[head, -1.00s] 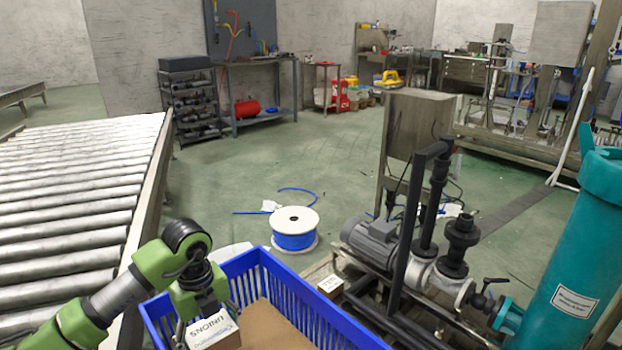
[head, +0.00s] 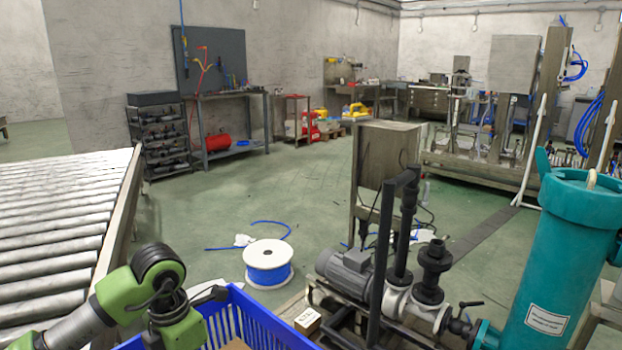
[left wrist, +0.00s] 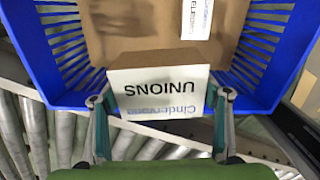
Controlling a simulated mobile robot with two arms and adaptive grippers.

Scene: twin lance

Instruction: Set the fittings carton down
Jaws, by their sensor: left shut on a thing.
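The fittings carton (left wrist: 160,85), a small brown box with a white label reading UNIONS, is between the two fingers of my left gripper (left wrist: 160,98) in the left wrist view. The fingers are shut on its sides. A blue slatted crate (left wrist: 36,48) lies around and beyond the carton; its wall also shows at the bottom of the head view (head: 262,322). In the head view the arm reaches over the crate's left side, and the carton and fingertips are below the frame. I cannot tell whether the carton touches anything beneath. My right gripper is not in view.
A brown surface (left wrist: 115,35) and another white label (left wrist: 197,17) show inside the crate. A roller conveyor (head: 60,225) runs along the left. A blue cable spool (head: 268,264), a small carton (head: 307,320) and a pump (head: 345,268) stand beyond the crate.

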